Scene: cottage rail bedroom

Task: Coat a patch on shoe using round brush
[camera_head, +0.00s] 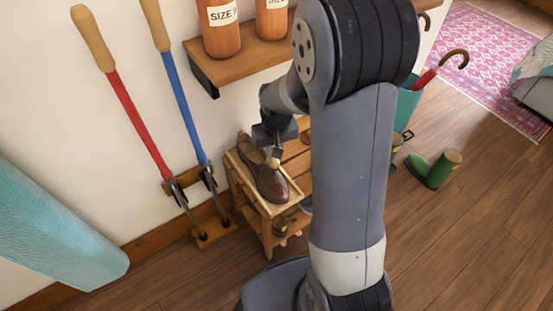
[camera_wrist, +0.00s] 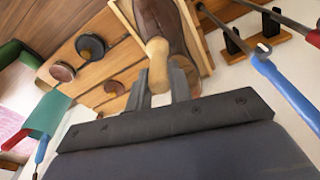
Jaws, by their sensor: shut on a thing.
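A brown leather shoe (camera_head: 262,180) sits on a light wooden frame (camera_head: 287,207) at the end of a slatted wooden rack. It also shows in the wrist view (camera_wrist: 172,24), at the top. My gripper (camera_head: 275,148) is above the shoe, shut on the pale wooden handle of the round brush (camera_wrist: 157,62). In the wrist view my gripper (camera_wrist: 161,82) has a finger on each side of that handle. The brush's far end lies over the shoe. Its bristles, and whether they touch the leather, cannot be made out. I cannot make out the patch.
Round tins (camera_wrist: 90,47) stand on the rack beside the shoe. Red (camera_head: 131,108) and blue-handled (camera_head: 182,92) tools lean left.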

